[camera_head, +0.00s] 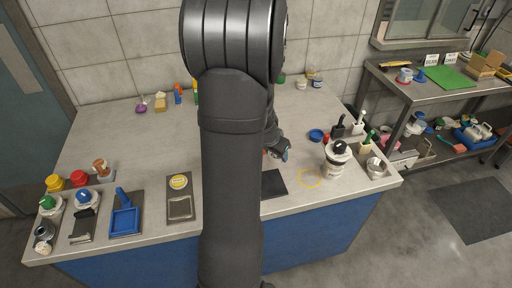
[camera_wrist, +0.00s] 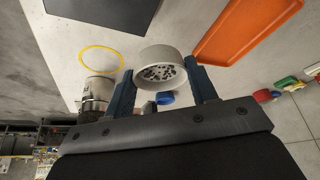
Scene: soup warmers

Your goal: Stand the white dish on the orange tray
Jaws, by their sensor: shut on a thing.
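The white dish (camera_wrist: 160,55) is between the two fingers of my gripper (camera_wrist: 159,72) in the wrist view. It is round, with small dark bits or speckles inside. My gripper is shut on it. The orange tray (camera_wrist: 245,28) lies to the right of the dish in the wrist view, apart from it. In the head view my arm covers most of the middle of the counter. Only part of my gripper (camera_head: 279,148) shows there, and the dish and tray are mostly or wholly hidden.
A yellow ring (camera_head: 310,178) and a dark panel (camera_head: 273,184) mark the counter's front. A white soup warmer (camera_head: 338,158), a blue round thing (camera_head: 317,135) and utensil holders stand at the right. The back left counter (camera_head: 110,135) is mostly clear.

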